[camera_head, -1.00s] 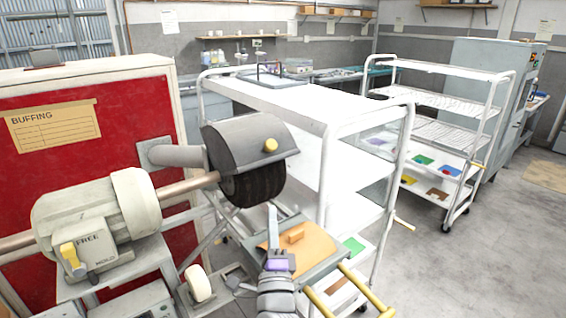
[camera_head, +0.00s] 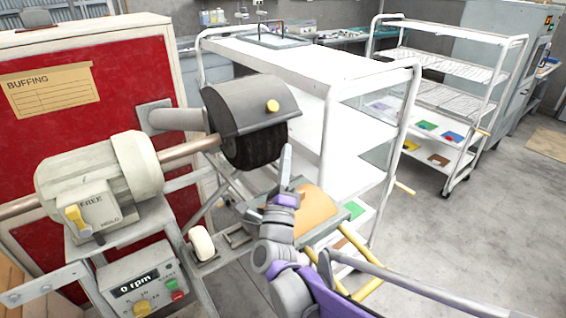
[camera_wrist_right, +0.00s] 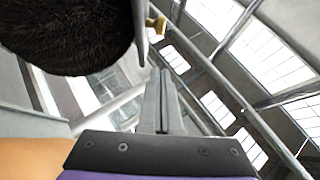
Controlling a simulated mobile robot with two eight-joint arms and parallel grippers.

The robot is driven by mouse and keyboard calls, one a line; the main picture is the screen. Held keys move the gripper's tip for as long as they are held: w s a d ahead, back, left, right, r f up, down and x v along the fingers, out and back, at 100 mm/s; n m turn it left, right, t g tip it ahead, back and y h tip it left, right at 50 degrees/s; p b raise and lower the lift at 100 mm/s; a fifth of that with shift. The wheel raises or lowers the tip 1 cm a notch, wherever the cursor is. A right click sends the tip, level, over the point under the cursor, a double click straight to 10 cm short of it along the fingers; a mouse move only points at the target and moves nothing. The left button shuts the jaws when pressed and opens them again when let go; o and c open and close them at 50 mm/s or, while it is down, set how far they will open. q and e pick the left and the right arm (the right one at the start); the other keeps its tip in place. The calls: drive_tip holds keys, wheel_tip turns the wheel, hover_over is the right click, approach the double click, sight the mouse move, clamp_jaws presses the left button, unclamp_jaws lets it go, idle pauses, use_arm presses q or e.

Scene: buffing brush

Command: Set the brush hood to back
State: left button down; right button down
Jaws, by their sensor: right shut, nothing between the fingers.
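The brush hood (camera_head: 238,100) is a grey curved cover over the top of the dark round brush (camera_head: 254,148), with a yellow knob (camera_head: 272,106) on its side. The brush also fills the upper left of the right wrist view (camera_wrist_right: 65,30), with the yellow knob (camera_wrist_right: 157,25) to its right. My right gripper (camera_head: 286,160) points up, just right of and below the brush, apart from the hood. Its fingers (camera_wrist_right: 160,100) are together and empty. My left gripper is out of view.
The motor (camera_head: 100,170) carries a yellow lever by FREE and HOLD labels. Below it is a control box (camera_head: 145,285) reading 0 rpm. A white cart (camera_head: 290,50) stands behind the brush. An orange-topped tray (camera_head: 316,208) lies behind my right gripper. Open floor lies right.

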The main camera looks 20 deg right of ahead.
drive_tip(key=w+r+p, duration=0.1)
drive_tip(key=w+r, duration=0.4)
drive_tip(key=w, duration=0.2)
drive_tip(key=shift+r+p, duration=0.25)
drive_tip(key=shift+p, duration=0.05)
